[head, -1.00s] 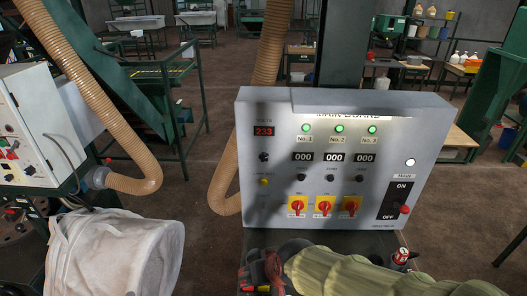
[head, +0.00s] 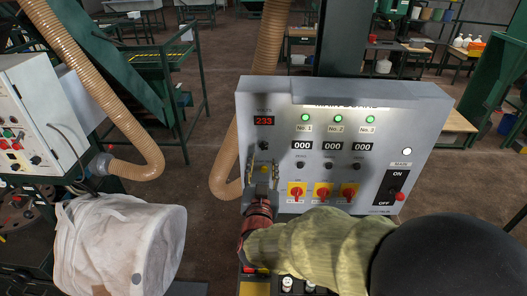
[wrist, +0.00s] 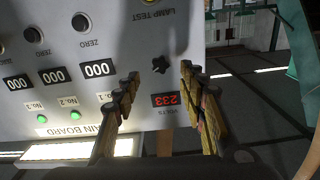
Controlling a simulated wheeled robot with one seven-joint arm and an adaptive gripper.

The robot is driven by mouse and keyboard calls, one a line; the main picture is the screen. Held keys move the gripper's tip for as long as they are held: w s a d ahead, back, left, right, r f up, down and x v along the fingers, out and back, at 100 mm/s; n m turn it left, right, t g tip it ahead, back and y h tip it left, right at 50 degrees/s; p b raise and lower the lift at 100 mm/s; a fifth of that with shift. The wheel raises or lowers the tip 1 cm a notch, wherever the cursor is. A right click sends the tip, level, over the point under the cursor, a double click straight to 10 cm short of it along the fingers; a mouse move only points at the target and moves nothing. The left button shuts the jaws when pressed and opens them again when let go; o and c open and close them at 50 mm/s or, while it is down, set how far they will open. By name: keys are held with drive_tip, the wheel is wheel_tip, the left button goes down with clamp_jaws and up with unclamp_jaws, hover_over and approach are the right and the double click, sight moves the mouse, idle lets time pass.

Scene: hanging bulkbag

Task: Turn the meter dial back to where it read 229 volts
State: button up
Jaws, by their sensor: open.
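The meter dial is a small black knob (head: 263,145) on the left of the grey main board, below the red volts display (head: 264,121), which reads 233. The dial also shows in the wrist view (wrist: 160,64), where the board appears upside down and the display (wrist: 165,99) again shows 233. My gripper (head: 263,162) is in front of the board's left side. In the wrist view its two fingers (wrist: 160,73) are spread, with the dial seen in the gap between their tips. I cannot tell whether either finger touches it.
The main board (head: 225,110) carries black zero knobs, red-and-yellow switches (head: 322,192) and a main switch (head: 393,190) at right. A beige hose (head: 225,180) runs behind its left edge. A white bag (head: 115,240) stands at lower left.

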sight(264, 149)
drive_tip(key=w, duration=0.7)
drive_tip(key=shift+d, duration=0.1)
drive_tip(key=shift+c, duration=0.6)
clamp_jaws()
